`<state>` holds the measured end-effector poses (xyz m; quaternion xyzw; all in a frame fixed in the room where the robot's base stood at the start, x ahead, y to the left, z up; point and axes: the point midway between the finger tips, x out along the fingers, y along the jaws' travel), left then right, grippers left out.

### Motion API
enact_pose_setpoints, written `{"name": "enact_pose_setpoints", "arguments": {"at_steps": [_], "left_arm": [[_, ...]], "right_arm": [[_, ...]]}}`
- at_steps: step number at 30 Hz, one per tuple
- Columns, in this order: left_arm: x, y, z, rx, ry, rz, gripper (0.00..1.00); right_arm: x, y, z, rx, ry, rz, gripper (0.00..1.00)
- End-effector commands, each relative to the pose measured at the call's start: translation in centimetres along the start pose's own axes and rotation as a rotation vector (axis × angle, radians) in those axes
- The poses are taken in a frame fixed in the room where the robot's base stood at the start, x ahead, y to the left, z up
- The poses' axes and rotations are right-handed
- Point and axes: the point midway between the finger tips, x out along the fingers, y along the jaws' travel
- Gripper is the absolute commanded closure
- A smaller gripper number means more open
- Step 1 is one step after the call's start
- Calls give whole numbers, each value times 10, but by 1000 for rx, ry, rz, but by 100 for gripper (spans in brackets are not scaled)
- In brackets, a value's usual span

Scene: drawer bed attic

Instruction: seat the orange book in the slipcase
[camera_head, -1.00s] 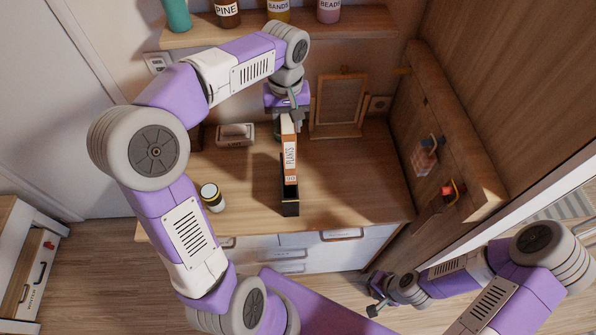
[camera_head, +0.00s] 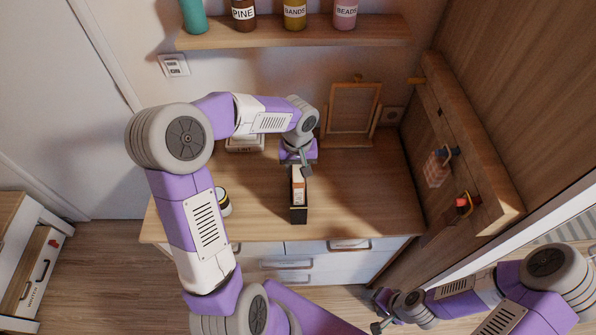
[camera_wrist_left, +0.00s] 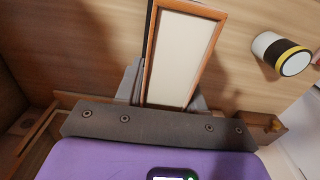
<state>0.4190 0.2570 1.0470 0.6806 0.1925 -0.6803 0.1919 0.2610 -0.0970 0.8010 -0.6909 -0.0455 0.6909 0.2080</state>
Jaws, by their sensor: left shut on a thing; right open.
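The orange book (camera_head: 298,190) has a white spine label and stands at the dark slipcase (camera_head: 299,215) on the wooden desk. Its lower part looks to be inside the slipcase; how deep I cannot tell. My left gripper (camera_head: 302,170) is shut on the book's far, upper end. In the left wrist view the book (camera_wrist_left: 183,55) shows cream pages edged by orange covers between my left fingers (camera_wrist_left: 165,98). A thin dark edge, likely the slipcase, runs beside it. My right gripper (camera_head: 380,312) is open and empty, low at the right, away from the desk.
A wooden frame (camera_head: 354,110) stands behind, and a labelled box (camera_head: 245,143) sits back left. The desk right of the slipcase (camera_head: 365,195) is clear.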

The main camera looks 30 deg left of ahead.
Motion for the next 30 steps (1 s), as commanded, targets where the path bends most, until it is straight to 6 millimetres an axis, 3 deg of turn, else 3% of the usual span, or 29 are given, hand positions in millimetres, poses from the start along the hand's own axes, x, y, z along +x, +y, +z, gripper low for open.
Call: {"name": "enact_pose_setpoints", "arguments": {"at_steps": [3, 14, 15, 19, 30], "left_arm": [[12, 1, 0, 2, 1, 2, 100], [15, 1, 0, 1, 2, 2, 100], [15, 0, 0, 1, 0, 1, 55], [14, 0, 0, 1, 0, 1, 36], [10, 0, 0, 0, 0, 1, 36]], "right_arm": [[2, 1, 0, 0, 0, 0, 36], [6, 2, 0, 0, 0, 0, 36], [4, 2, 0, 0, 0, 0, 36], [4, 2, 0, 0, 0, 0, 36], [0, 0, 0, 0, 0, 0, 36]]}}
